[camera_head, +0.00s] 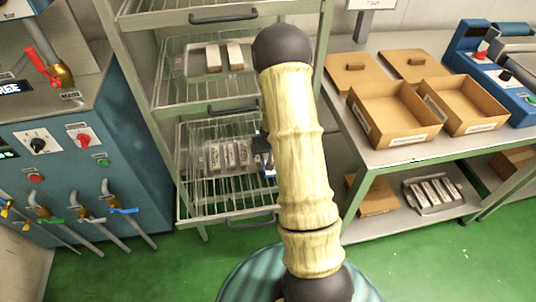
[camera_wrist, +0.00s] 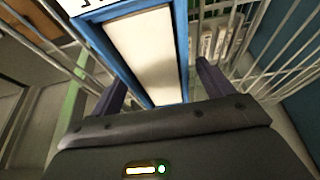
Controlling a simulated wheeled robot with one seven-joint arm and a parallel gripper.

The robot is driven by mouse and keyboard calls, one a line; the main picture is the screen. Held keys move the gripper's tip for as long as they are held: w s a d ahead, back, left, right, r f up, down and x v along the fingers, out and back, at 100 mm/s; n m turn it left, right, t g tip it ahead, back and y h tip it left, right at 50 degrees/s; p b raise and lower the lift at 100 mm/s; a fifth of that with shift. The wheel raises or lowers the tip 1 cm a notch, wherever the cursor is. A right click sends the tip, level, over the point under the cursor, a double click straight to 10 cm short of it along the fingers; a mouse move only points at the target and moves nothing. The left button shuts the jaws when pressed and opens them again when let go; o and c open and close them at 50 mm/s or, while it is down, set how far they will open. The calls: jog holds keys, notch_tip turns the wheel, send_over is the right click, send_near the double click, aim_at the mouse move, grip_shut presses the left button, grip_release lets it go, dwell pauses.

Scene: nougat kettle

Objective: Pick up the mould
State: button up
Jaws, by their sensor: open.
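The mould (camera_wrist: 142,52), a blue-framed rectangular piece with a pale inside, shows large in the wrist view. A blue and white part of it peeks out beside my arm in the head view (camera_head: 263,163), at the right end of the lower rack shelf. My gripper (camera_wrist: 160,75) is open, with one dark finger on each side of the mould. I cannot tell whether the fingers touch it. In the head view my arm hides most of the gripper and the mould.
The wire rack (camera_head: 181,166) has shelves above, with pale bars on a tray (camera_head: 190,62). Several pale bars (camera_head: 229,154) stand left of the mould. Right is a table with open brown boxes (camera_head: 392,112). A blue machine (camera_head: 135,150) stands left.

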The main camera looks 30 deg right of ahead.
jog(key=shift+f, duration=0.25)
dwell(0.7)
jog(key=c, duration=1.3)
jog(key=shift+o, duration=0.2)
jog(key=shift+r, duration=0.2)
jog(key=shift+w+r, duration=0.1)
jog(key=shift+r, duration=1.6)
jog(key=shift+s+r, duration=0.2)
jog(key=s+a, duration=0.1)
jog(key=s, duration=0.3)
jog(key=s+a+b, duration=0.1)
jog(key=s, duration=0.3)
jog(key=s+a, duration=0.1)
jog(key=s, duration=0.2)
jog(key=shift+s+a+f+b, duration=0.1)
jog(key=shift+s+a+b, duration=0.15)
jog(key=shift+s+b, duration=0.15)
jog(key=shift+s+f, duration=0.1)
jog(key=shift+s, duration=0.1)
jog(key=shift+a+b, duration=0.1)
jog(key=shift+b, duration=0.9)
